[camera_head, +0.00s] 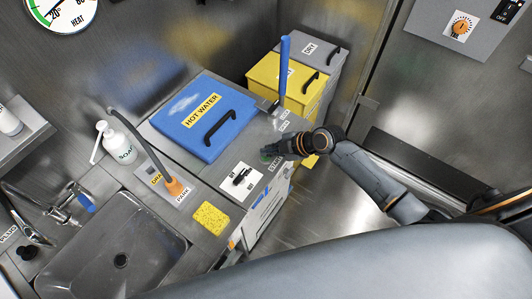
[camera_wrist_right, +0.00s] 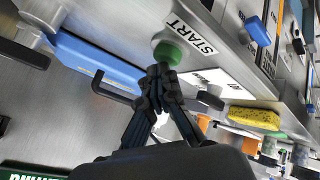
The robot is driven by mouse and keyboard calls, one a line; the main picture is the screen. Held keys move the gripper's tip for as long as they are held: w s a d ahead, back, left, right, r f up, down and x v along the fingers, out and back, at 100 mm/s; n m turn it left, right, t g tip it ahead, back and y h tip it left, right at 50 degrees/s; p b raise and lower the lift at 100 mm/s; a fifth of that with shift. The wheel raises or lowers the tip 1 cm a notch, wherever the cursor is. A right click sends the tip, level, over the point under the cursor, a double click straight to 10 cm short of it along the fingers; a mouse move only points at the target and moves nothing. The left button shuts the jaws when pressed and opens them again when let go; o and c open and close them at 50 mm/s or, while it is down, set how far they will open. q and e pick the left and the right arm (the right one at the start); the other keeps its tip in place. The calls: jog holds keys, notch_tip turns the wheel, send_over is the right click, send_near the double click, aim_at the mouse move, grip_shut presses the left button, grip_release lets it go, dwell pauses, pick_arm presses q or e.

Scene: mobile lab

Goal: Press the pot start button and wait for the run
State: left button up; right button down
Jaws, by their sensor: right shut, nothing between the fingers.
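The green start button (camera_wrist_right: 168,53) sits beside a START label (camera_wrist_right: 192,37) in the right wrist view. In the head view the green button (camera_head: 265,156) shows only partly beside my right gripper (camera_head: 276,151). The right gripper (camera_wrist_right: 160,72) is shut and empty, its fingertips right at the button's edge; I cannot tell whether they touch it or press it. The pot has a closed blue lid (camera_head: 185,125) with a HOT WATER label and a black handle, and the lid (camera_wrist_right: 92,60) also shows in the right wrist view. My left gripper is not in view.
A white switch plate (camera_head: 241,180) and a yellow sponge (camera_head: 211,218) lie nearer along the counter. The sink (camera_head: 115,265) and soap bottle (camera_head: 118,145) are at left. Yellow and grey bins (camera_head: 262,72) stand behind, with a blue-handled lever (camera_head: 284,65) in front.

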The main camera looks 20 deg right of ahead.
jog(key=shift+r+p, duration=0.3)
jog(key=shift+r, duration=0.35)
jog(key=shift+r, duration=0.1)
notch_tip(320, 180, up, 5)
jog(key=p, duration=0.3)
jog(key=shift+p, duration=0.35)
dwell(0.4)
